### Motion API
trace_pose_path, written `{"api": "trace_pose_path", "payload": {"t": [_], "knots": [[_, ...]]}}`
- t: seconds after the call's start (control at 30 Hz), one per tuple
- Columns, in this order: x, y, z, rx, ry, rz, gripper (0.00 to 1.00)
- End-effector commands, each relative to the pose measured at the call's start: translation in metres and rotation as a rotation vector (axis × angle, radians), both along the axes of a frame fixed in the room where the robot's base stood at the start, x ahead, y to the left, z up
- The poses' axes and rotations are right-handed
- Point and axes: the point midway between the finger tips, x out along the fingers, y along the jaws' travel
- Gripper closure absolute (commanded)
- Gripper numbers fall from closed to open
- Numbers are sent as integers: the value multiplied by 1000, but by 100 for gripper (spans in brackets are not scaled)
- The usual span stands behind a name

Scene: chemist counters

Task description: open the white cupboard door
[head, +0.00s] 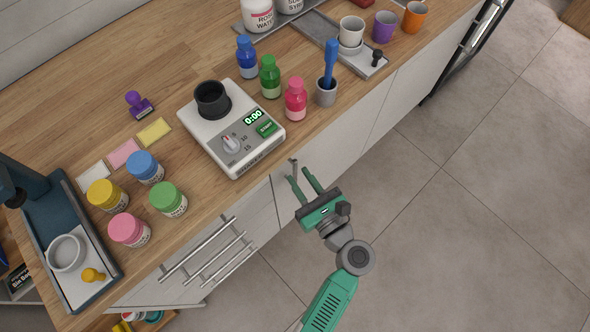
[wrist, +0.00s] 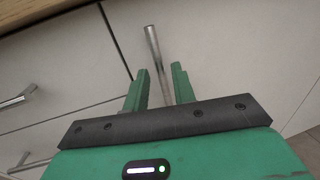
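The white cupboard door (head: 338,139) is a pale front panel under the counter, to the right of the drawers, and it looks shut. It fills the right of the wrist view (wrist: 235,50). Its grey bar handle (wrist: 153,45) stands upright near the door's left edge. In the head view only a bit of the handle (head: 293,163) shows by my fingertips. My gripper (head: 301,174) is in front of the door, its two green fingers apart. In the wrist view my gripper (wrist: 160,70) has the handle's lower part between its fingers, with gaps on both sides. Contact cannot be seen.
Several bottles and jars stand there. The grey floor (head: 460,230) is clear to the right.

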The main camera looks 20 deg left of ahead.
Motion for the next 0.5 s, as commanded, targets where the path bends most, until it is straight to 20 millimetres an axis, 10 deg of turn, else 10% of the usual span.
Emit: {"api": "trace_pose_path", "payload": {"t": [0.5], "knots": [[18, 29, 0, -2, -2, 0, 74]]}}
